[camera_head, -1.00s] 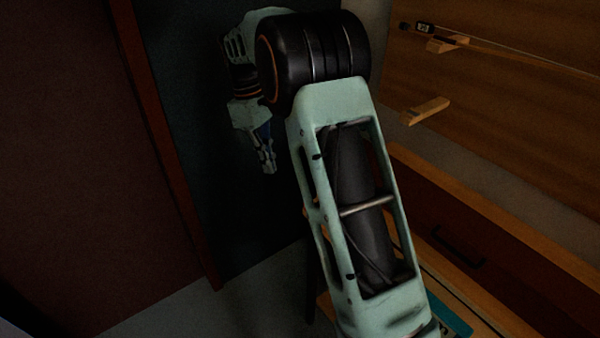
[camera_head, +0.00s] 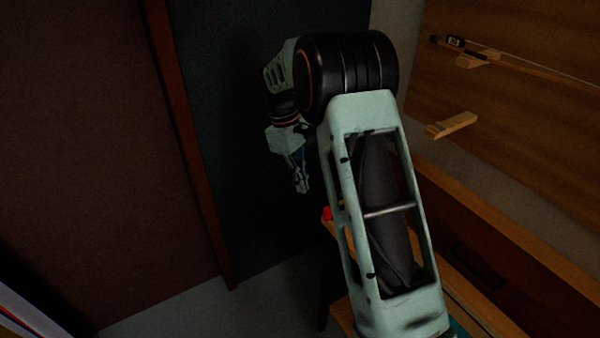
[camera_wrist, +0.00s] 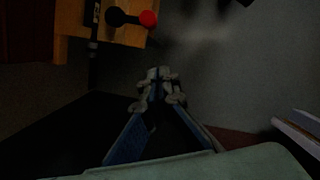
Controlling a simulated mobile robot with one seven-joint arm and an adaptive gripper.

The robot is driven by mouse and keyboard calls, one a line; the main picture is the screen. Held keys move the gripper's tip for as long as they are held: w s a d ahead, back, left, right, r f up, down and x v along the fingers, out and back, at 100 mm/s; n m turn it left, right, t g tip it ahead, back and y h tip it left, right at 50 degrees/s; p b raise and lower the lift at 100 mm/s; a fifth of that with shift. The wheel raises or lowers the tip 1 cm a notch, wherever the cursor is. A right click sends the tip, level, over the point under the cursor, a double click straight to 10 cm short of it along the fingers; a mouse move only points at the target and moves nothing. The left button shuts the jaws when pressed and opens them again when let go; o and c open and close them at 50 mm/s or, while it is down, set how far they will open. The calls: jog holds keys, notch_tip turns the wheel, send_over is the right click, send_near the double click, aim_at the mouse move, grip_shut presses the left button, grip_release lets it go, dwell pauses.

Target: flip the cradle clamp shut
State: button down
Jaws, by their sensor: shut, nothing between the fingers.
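A black lever with a red knob (camera_wrist: 148,18) sits on a wooden bench corner at the top left of the wrist view. It looks like the clamp's lever, but the clamp body and cradle cannot be made out. The red knob also shows small beside my arm in the head view (camera_head: 327,213). My gripper (camera_head: 302,188) points down, shut and empty, left of the bench corner in the head view. In the wrist view its fingertips (camera_wrist: 158,75) meet below the knob and are apart from it. My arm hides much of the bench.
The wooden bench (camera_wrist: 71,22) ends near the knob, with open floor beside it. A wooden back panel (camera_head: 540,100) carries a peg (camera_head: 452,125) and a long thin bow-like stick (camera_head: 520,66). A drawer front (camera_head: 450,235) lies right of my arm.

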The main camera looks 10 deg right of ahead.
jog(key=s+d+f, duration=0.3)
jog(key=f, duration=0.1)
jog(key=shift+s+d, duration=0.15)
jog(key=shift+d, duration=0.25)
